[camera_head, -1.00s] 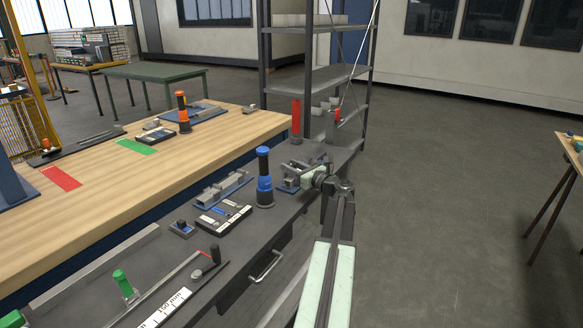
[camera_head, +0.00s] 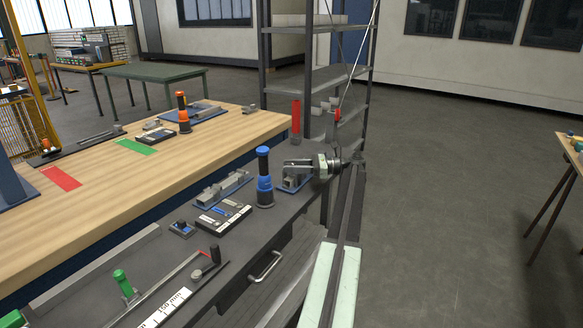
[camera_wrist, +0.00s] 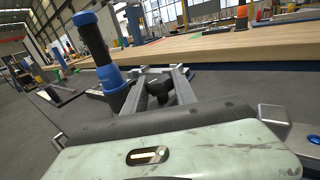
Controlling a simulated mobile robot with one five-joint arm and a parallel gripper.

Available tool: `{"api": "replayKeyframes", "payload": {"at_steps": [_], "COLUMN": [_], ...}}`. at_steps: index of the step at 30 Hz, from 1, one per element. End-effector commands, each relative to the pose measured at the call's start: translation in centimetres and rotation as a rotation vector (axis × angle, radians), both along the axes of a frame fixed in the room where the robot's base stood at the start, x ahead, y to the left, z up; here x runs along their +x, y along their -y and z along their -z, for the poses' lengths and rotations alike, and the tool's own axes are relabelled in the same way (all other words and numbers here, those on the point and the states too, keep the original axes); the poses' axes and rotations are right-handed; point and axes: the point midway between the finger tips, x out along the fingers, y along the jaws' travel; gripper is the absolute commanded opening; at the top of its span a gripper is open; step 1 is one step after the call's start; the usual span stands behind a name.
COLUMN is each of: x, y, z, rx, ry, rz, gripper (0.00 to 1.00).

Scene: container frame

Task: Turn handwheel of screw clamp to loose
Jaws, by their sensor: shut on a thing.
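The screw clamp (camera_head: 294,183) is a small grey device on a blue base plate, on the dark bench just right of the blue and black upright cylinder (camera_head: 264,178). My gripper (camera_head: 290,165) reaches over it from the right, its grey fingers hiding much of the clamp. In the wrist view the two grey fingers extend forward around a dark knob-like handwheel (camera_wrist: 159,90). My gripper is shut on the handwheel. The wheel's exact turn angle cannot be told.
Left of the clamp stand a grey vise-like fixture (camera_head: 222,188) and a black tray of small parts (camera_head: 223,216). A red cylinder (camera_head: 296,118) and a metal shelf (camera_head: 318,75) stand behind. Open floor (camera_head: 450,200) lies to the right.

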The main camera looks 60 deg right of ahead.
Motion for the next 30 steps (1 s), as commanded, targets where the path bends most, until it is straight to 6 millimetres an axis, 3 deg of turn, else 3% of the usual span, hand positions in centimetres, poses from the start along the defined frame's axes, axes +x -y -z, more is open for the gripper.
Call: {"api": "replayKeyframes", "payload": {"at_steps": [21, 22, 24, 30], "x": [0.04, 0.04, 0.04, 0.05], "y": [0.00, 0.00, 0.00, -0.02], "z": [-0.07, -0.07, -0.06, -0.04], "rx": [0.001, 0.001, 0.001, 0.001], "ry": [0.002, 0.002, 0.002, 0.001], "rz": [-0.077, -0.077, -0.077, -0.077], "gripper": [0.00, 0.36, 0.55, 0.55]}}
